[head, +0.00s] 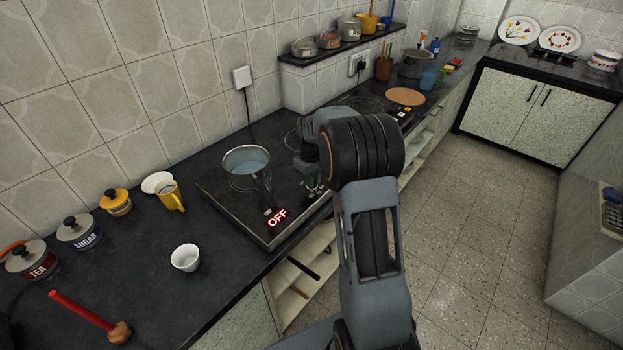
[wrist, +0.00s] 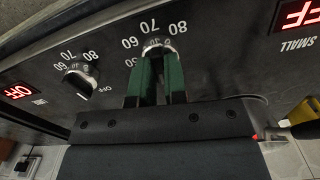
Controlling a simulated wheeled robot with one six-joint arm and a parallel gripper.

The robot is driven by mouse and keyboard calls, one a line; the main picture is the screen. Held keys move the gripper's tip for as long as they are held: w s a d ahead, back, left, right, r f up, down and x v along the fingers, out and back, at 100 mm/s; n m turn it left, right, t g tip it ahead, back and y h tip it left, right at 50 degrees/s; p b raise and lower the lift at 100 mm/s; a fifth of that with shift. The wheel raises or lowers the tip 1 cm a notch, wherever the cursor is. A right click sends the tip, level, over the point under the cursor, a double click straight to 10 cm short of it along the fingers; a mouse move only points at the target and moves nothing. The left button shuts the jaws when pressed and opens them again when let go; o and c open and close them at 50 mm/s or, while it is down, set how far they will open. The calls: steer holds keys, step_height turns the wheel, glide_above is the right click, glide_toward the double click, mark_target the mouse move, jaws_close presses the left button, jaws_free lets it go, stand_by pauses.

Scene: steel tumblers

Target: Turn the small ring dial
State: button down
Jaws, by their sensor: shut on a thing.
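The small ring dial (wrist: 153,44) is a dark round knob with white numbers around it, in the upper middle of the wrist view. It is the dial nearest the SMALL label (wrist: 300,44). My gripper (wrist: 158,66) is shut on this dial, with its green fingers on either side, hiding much of it. A red display (wrist: 298,14) by the SMALL label reads OFF. In the head view my gripper (head: 313,188) is at the front edge of the black hob (head: 228,208), and my arm hides the dials.
A second dial (wrist: 80,80) sits close on the left, beside another OFF display (wrist: 18,91). A grey saucepan (head: 246,160) stands on the hob with its handle toward the front.

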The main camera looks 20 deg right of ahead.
steer(key=shift+n, duration=0.9)
steer(key=c, duration=1.2)
jaws_free()
steer(key=shift+o, duration=0.2)
step_height(320, 180, up, 14)
steer(key=shift+f, duration=0.1)
